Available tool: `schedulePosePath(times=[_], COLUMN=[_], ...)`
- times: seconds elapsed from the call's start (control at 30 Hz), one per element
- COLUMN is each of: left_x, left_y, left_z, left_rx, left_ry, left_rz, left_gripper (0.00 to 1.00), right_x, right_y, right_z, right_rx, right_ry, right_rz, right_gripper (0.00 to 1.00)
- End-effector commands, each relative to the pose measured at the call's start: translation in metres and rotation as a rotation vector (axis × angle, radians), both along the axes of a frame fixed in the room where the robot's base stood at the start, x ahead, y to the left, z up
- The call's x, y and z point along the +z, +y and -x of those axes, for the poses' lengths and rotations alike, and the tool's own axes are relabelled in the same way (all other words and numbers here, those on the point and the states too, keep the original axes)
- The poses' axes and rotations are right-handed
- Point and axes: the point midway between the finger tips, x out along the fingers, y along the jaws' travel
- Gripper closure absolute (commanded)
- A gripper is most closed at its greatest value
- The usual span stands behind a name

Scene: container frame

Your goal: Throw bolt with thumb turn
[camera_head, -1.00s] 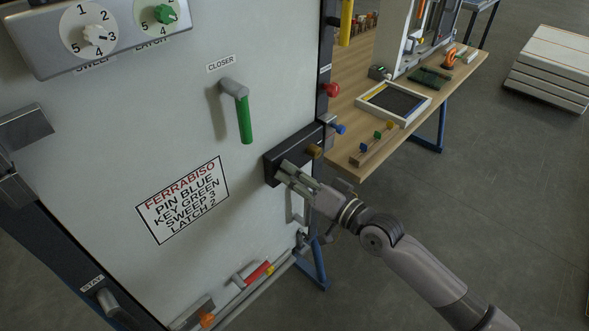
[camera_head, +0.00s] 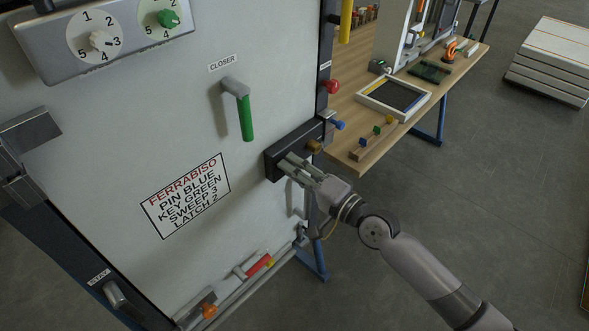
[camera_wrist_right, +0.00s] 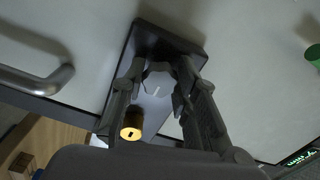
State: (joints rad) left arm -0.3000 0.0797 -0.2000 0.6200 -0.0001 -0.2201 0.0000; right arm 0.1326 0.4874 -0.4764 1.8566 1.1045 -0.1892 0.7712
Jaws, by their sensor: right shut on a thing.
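A dark lock case (camera_head: 276,168) sits on the pale door near its right edge. The thumb turn is mostly hidden by my fingers; in the right wrist view a small light piece of it (camera_wrist_right: 155,90) shows between them. My right gripper (camera_head: 288,164) is at the lock case, shut on the thumb turn; its fingers also show in the right wrist view (camera_wrist_right: 158,76). A brass cylinder (camera_head: 314,146) sticks out beside the gripper, and it also shows in the right wrist view (camera_wrist_right: 132,125). My left gripper is not in view.
A green-handled closer lever (camera_head: 244,115) is above the lock. A pull handle (camera_wrist_right: 38,80) is near the gripper. A wooden bench (camera_head: 350,110) is behind.

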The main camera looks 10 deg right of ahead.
Motion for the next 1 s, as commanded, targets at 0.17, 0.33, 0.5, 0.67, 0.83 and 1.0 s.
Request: schedulePosePath(times=[0.17,0.33,0.5,0.67,0.83,1.0], left_x=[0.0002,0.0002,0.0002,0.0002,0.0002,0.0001], left_y=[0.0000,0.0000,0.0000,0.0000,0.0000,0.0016], left_z=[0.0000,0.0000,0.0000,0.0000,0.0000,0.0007], left_rx=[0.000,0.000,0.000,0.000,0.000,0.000], left_ry=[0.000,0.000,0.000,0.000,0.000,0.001], left_rz=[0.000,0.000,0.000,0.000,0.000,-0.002], left_gripper=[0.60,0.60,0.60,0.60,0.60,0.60], right_x=[0.0008,0.0008,0.0007,0.0005,0.0003,0.0000], right_y=[-0.0005,-0.0005,-0.0005,-0.0003,-0.0002,-0.0004], right_z=[-0.0005,-0.0005,-0.0004,-0.0003,-0.0002,0.0002], right_rx=[-0.002,-0.002,-0.002,-0.001,0.000,0.000], right_ry=[0.004,0.003,0.003,0.003,0.004,0.004], right_rz=[-0.007,-0.006,-0.006,-0.005,-0.005,-0.005], right_gripper=[1.00,1.00,0.67,0.56,0.52,0.52])
